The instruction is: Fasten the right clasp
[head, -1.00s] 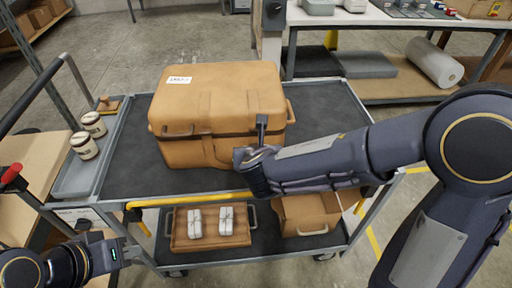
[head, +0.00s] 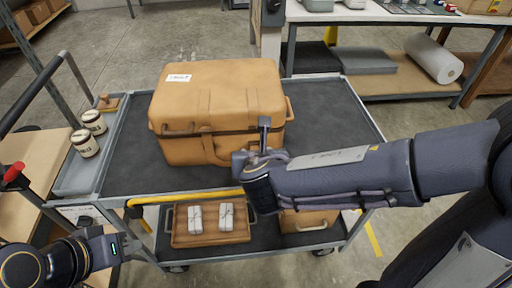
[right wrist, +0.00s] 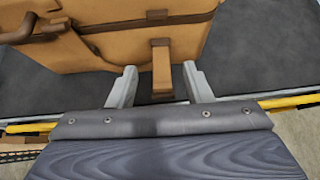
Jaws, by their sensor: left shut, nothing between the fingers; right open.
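The tan case (head: 240,90) stands on the cart's upper deck with its lid down. A clasp strap (head: 215,150) hangs on its front, below the dark band and right of the front handle. In the right wrist view this clasp strap (right wrist: 161,65) lies between my open fingers in the picture. I cannot tell whether it is fastened or whether the fingers touch it. My right gripper (head: 252,141) is open at the front of the case and hides part of it; its fingers also show in the right wrist view (right wrist: 159,86). My left gripper (head: 126,249) is shut and empty at lower left.
The cart's dark deck (head: 330,110) is free right of the case. A yellow bar (head: 185,198) runs along its front edge. Two jars (head: 86,142) stand in a side tray at left. A wooden tray (head: 185,238) with white bundles sits on the lower shelf.

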